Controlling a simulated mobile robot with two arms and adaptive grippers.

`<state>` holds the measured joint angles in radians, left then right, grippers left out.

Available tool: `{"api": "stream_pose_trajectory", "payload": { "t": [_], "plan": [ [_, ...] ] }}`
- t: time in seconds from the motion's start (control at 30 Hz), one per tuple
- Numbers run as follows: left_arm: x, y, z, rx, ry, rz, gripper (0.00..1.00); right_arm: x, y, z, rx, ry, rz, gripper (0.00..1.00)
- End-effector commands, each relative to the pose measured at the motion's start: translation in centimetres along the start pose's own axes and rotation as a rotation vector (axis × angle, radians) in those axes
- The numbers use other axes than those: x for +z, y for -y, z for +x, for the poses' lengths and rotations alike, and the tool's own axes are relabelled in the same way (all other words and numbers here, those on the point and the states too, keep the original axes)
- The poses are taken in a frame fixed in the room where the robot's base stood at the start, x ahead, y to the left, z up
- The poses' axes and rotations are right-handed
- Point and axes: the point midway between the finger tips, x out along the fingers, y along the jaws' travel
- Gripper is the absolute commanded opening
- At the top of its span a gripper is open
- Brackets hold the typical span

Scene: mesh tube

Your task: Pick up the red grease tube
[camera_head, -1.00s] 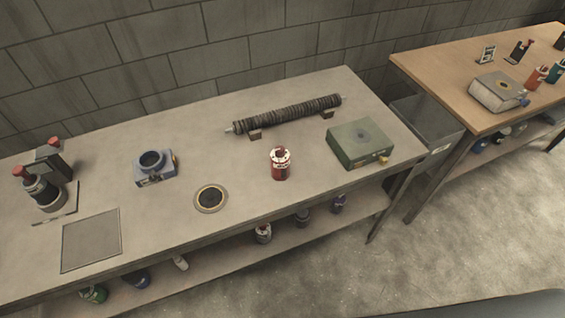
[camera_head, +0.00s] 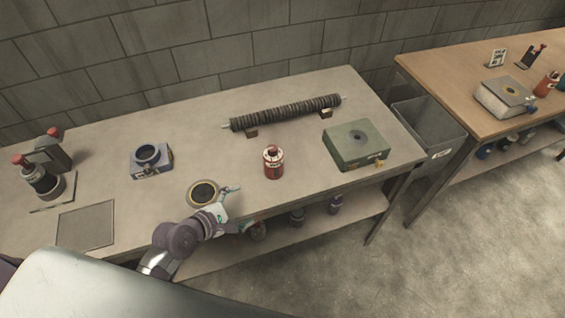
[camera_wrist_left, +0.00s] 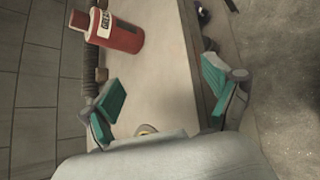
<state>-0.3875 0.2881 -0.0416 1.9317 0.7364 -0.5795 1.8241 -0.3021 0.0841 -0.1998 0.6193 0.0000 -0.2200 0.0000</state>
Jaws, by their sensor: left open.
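The red grease tube (camera_head: 273,163) stands upright on the grey workbench (camera_head: 310,180), near its front edge, with a white label and a red cap. In the left wrist view the red tube (camera_wrist_left: 119,34) lies beyond the fingertips, toward the upper left, with part of its label readable. My left gripper (camera_head: 236,206) is open and empty at the bench's front edge, to the left of the tube and apart from it. Its teal finger pads (camera_wrist_left: 163,92) are spread wide in the left wrist view. My right gripper is not in view.
A ribbed mesh tube (camera_head: 285,113) rests on supports behind the red tube. A green box (camera_head: 356,145) stands to its right. A lower shelf holds several bottles.

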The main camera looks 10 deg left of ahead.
Motion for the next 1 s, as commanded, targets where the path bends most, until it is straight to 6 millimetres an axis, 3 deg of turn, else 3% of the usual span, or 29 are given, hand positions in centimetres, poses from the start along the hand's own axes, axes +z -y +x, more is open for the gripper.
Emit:
{"api": "stream_pose_trajectory", "payload": {
  "t": [0.1, 0.3, 0.47, 0.8, 1.0],
  "plan": [
    [1.6, -3.9, -0.6, 0.087, 0.097, -0.355, 0.88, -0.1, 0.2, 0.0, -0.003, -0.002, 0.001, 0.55],
    [2.8, -7.2, -1.5, 0.138, 0.208, -0.708, 0.88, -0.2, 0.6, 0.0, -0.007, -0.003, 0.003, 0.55],
    [3.3, -8.1, -0.2, 0.145, 0.228, -0.763, 0.88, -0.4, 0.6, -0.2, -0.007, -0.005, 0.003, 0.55],
    [4.2, -9.3, 5.8, 0.143, 0.224, -0.758, 0.88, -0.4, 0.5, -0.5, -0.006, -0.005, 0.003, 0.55],
    [4.5, -9.6, 7.0, 0.143, 0.225, -0.757, 0.88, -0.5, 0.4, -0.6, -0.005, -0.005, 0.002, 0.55]
  ]
}}
